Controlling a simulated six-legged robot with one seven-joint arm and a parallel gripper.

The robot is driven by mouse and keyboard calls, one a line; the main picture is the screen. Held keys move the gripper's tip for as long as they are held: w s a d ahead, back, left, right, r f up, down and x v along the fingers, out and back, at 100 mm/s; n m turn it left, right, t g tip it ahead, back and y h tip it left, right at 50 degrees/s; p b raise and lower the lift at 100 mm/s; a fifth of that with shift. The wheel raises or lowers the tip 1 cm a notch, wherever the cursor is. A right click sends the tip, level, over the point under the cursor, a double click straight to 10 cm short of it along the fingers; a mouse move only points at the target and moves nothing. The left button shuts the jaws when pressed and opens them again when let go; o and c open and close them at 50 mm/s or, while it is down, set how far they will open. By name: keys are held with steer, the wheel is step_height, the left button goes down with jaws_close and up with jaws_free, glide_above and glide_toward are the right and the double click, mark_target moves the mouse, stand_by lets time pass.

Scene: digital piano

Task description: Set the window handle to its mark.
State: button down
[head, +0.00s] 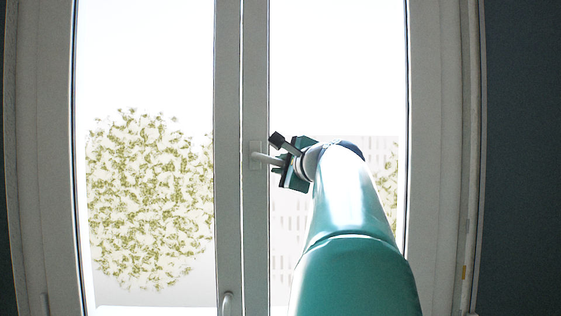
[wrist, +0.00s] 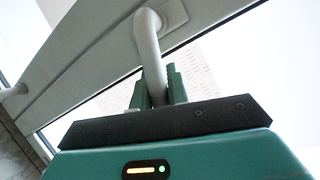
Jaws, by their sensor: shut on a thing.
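The white window handle (head: 264,158) sits on its base plate on the middle window post. Its lever points right, close to level with a slight downward tilt, in the head view. My gripper (head: 284,163) is shut on the lever, away from the base plate. In the wrist view the handle (wrist: 148,45) bends out from its plate and runs down between the green fingers of my gripper (wrist: 158,88). The far end of the lever is hidden by my gripper. I cannot make out a mark for the handle in either view.
Window frames stand on both sides, with small coloured spots on the right frame (head: 463,272). A bush and a pale building are outside the glass.

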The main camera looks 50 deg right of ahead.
steer(key=shift+w+a+f+m+t, duration=0.15)
steer(key=shift+f+m+t, duration=0.15)
steer(key=shift+m, duration=0.35)
steer(key=shift+w+a+f+m+t, duration=0.1)
steer(key=shift+f+m+t, duration=0.1)
steer(key=shift+f+m, duration=0.35)
steer(key=shift+r, duration=0.15)
steer(key=c, duration=1.4)
jaws_free()
steer(key=shift+o, duration=0.2)
